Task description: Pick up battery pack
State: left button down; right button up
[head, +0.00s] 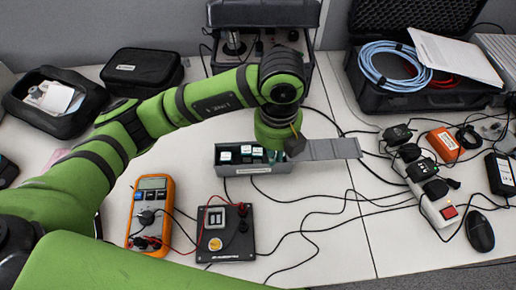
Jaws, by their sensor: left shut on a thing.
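A grey open case (240,170) stands mid-table, its lid (335,149) folded out to the right. Dark battery packs with white and green labels sit in its left part; one battery pack (225,155) shows clearly. My left arm reaches across from the left, and its green wrist is over the case's right part. My left gripper (291,147) points down there, shut on a battery pack that is mostly hidden by the wrist and fingers. I cannot tell whether that pack is clear of the case. My right gripper is not in view.
An orange multimeter (151,215) and a black switch panel (226,243) stand in front, with loose cables. Behind are an open instrument case (262,14) and a black case (380,100) with a blue cable. A power strip (440,210) lies at right. The front middle has free table.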

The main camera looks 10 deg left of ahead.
pick_arm(q)
jog(key=shift+s+d+r, duration=0.4)
jog(key=shift+d+r, duration=0.1)
jog(key=shift+d, duration=0.2)
jog(key=shift+c, duration=2)
grip_release()
